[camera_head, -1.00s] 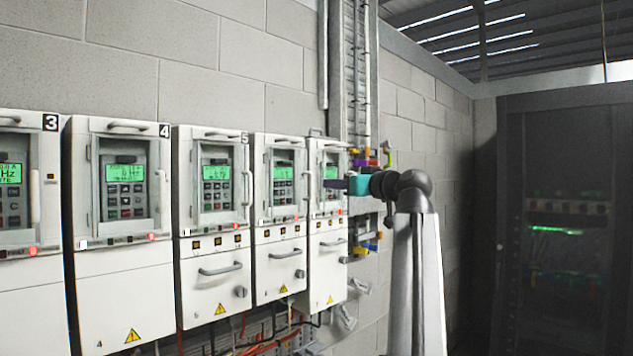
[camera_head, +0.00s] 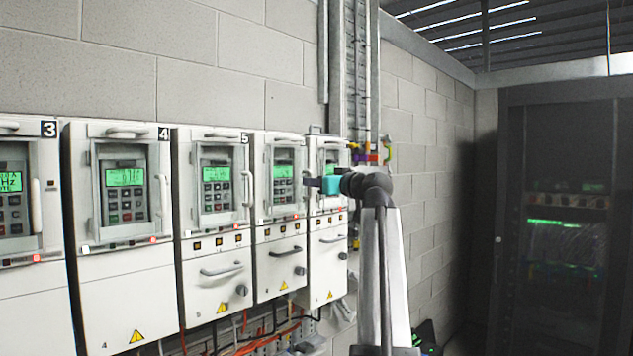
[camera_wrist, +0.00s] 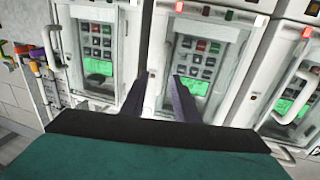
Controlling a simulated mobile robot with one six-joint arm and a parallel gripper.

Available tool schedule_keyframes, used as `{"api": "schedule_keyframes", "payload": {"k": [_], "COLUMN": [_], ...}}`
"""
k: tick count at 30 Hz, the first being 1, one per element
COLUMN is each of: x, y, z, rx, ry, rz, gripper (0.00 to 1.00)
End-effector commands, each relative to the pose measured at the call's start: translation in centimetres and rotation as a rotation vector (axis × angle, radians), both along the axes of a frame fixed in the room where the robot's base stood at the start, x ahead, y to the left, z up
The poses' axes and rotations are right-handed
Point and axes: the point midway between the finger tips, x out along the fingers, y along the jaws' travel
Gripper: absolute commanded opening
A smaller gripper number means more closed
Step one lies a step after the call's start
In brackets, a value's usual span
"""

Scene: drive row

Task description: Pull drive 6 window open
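Drive 6 is the white unit just right of the drive labelled 5. Its window (camera_head: 284,180), with a green display and keypad behind it, looks closed in the head view. In the wrist view, where the units appear upside down, the drive 6 window (camera_wrist: 205,62) is in the middle, with its pale upright handle (camera_wrist: 157,55) along its left side. My gripper (camera_head: 308,182) is at the right edge of drive 6. In the wrist view its two dark fingers (camera_wrist: 164,77) are apart, one on each side of the handle line. Whether they touch the handle cannot be told.
Drive 5 (camera_head: 212,220) with its own handle stands left of drive 6. Drive 7 (camera_head: 327,255) stands close on the right, beside coloured fittings (camera_head: 368,155) on a wall rail. A dark cabinet (camera_head: 555,120) stands far right. The space before the drives looks clear.

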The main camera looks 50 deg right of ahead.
Motion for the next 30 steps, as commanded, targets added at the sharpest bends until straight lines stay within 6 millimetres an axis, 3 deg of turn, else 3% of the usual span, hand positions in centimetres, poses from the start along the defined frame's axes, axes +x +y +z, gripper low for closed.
{"api": "schedule_keyframes", "payload": {"k": [5,10,30], "x": [0.0,0.0,-1.1], "y": [0.0,0.0,-0.3], "z": [0.0,0.0,-0.1], "rx": [0.000,0.000,-0.001], "ry": [0.000,0.000,-0.001], "rz": [0.000,0.000,-0.059], "gripper": [0.28,0.00,0.00]}}
